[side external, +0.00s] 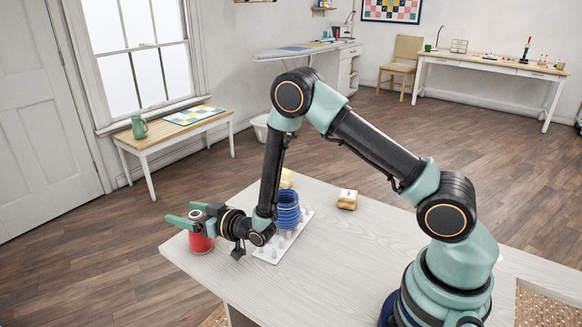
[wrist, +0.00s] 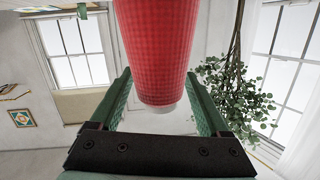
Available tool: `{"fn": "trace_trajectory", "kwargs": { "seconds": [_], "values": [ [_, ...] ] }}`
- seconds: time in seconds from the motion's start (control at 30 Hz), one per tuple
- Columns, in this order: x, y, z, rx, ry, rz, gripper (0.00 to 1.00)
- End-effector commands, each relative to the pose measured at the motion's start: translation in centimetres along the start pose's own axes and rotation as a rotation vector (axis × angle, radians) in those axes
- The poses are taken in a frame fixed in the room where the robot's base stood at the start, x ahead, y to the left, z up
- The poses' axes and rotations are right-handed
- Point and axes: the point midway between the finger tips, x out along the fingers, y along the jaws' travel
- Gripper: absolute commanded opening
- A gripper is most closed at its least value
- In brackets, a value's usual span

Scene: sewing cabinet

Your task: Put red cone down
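The red cone (side external: 201,243) is upright at the table's left end, near its corner. Its base is at or just above the tabletop; I cannot see a clear gap. My gripper (side external: 188,213) reaches around its upper part from the right, with one finger on each side. In the wrist view, which looks upside down, the cone (wrist: 158,45) fills the space between the green fingers of my gripper (wrist: 160,75). Both fingertips meet the cone's sides, and its narrow pale top shows. The fingers look shut on it.
A white peg board (side external: 270,252) stands on the pale table (side external: 345,255) right of the cone, with blue cones (side external: 288,212) stacked on it. The table's left edge is close to the cone. The table's front middle is clear.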

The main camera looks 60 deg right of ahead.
Motion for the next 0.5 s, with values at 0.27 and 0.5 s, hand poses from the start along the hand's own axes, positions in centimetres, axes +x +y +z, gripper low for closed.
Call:
{"fn": "trace_trajectory", "kwargs": {
  "seconds": [0.27, 0.5],
  "values": [
    [-0.4, 0.0, 0.0, 0.0, -0.001, 0.0, 0.8],
    [-3.5, 0.3, 0.0, 0.0, -0.001, 0.006, 0.8]
  ]
}}
